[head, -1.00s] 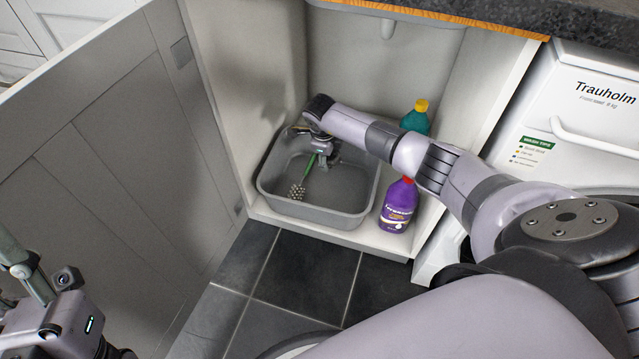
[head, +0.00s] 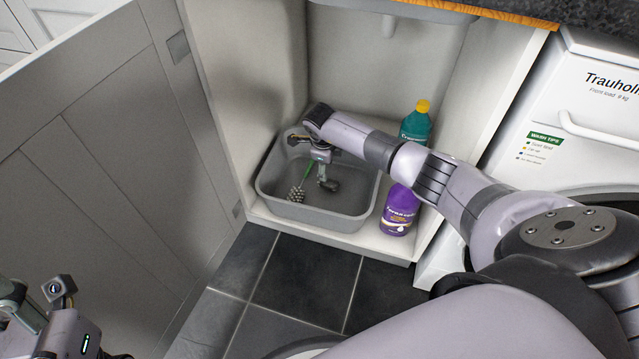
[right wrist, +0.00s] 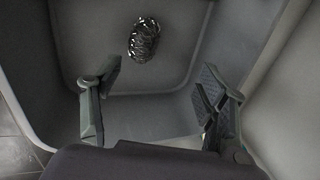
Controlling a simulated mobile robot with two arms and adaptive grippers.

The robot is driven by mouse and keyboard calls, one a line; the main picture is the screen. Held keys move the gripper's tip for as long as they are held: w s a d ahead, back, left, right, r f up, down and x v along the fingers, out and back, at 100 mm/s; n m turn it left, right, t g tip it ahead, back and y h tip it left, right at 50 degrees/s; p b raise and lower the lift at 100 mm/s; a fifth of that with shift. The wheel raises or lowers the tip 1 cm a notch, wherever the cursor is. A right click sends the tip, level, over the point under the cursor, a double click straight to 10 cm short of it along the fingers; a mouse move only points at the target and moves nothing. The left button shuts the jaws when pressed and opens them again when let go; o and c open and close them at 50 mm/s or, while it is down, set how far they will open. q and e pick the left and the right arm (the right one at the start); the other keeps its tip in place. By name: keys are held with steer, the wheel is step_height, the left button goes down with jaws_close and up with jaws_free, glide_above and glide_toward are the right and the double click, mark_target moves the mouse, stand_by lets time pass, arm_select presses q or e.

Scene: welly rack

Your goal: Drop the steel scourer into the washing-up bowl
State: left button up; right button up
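The steel scourer (head: 296,194) is a small, shiny, round clump inside the grey washing-up bowl (head: 350,222). It appears to lie on the bowl's floor near the front left; the right wrist view also shows the scourer (right wrist: 143,40), apart from the fingers. A thin green strip shows just above it in the head view; I cannot tell what it belongs to. My right gripper (head: 312,164) is over the bowl. In the right wrist view my right gripper (right wrist: 160,105) has its fingers wide apart with nothing held. My left gripper (head: 75,335) is at the lower left, its fingertips mostly out of frame.
The bowl stands in an open cupboard. A purple bottle (head: 399,212) and a teal bottle with a yellow cap (head: 416,122) stand right of it. The cupboard door (head: 110,170) is open at left. A white washing machine (head: 580,105) is at right. Dark floor tiles are clear in front.

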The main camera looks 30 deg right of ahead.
steer(key=shift+o, duration=0.9)
steer(key=shift+a+r, duration=0.1)
steer(key=shift+r, duration=0.45)
steer(key=s+a+r, duration=0.3)
steer(key=s+a, duration=0.5)
steer(key=a, duration=0.2)
steer(key=shift+s+a+r, duration=0.15)
steer(key=shift+s+r, duration=0.1)
steer(key=shift+r, duration=0.1)
steer(key=shift+s, duration=0.1)
